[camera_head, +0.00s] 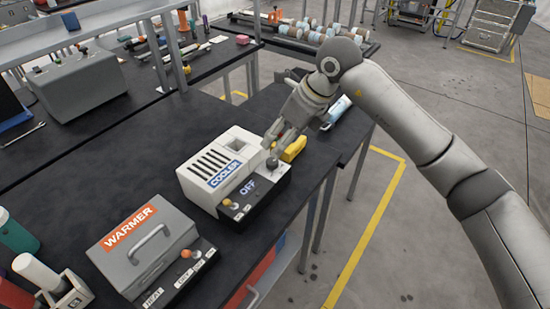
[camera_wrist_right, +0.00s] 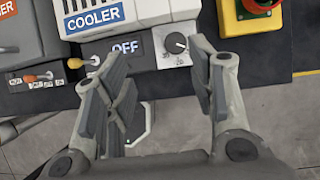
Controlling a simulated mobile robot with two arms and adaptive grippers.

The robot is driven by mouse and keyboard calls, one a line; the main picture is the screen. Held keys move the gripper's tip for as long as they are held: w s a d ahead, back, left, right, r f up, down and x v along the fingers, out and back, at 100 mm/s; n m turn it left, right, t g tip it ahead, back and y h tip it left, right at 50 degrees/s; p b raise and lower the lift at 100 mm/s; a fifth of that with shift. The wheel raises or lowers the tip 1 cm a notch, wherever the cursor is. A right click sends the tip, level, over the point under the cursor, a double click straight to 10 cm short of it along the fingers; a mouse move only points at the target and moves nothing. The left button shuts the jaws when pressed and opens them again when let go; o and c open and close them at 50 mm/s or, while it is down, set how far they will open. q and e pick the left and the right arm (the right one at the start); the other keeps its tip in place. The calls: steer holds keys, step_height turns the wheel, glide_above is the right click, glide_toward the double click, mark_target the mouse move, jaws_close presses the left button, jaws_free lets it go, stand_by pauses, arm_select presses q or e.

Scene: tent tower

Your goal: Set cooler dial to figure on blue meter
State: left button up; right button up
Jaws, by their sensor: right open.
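The white cooler (camera_head: 222,160) stands on the black bench, with a blue COOLER label and an "OFF" display on its dark front. Its round dark dial (camera_wrist_right: 176,43) sits on a white plate with small figures around it, not all readable. A white mark on the dial points right. My right gripper (camera_wrist_right: 160,62) is open, its two fingers either side of the dial in the wrist view and apart from it. In the head view my right gripper (camera_head: 274,146) reaches down to the dial side of the cooler. I cannot make out a blue meter's figure. My left gripper is not in view.
A grey warmer box (camera_head: 145,248) with a handle stands left of the cooler. A white and blue item (camera_head: 340,108) lies behind my gripper. The bench edge is close in front.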

mark_target(273, 161)
steer(key=shift+h, duration=0.4)
steer(key=p+x, duration=0.1)
steer(key=x, duration=0.2)
steer(key=d+x, duration=0.1)
steer(key=x, duration=0.2)
steer(key=p+x, duration=0.1)
steer(key=x, duration=0.3)
steer(key=shift+w+d+f+p, duration=0.25)
steer(key=shift+w+f+p, duration=0.05)
steer(key=shift+w, duration=0.1)
steer(key=c, duration=1)
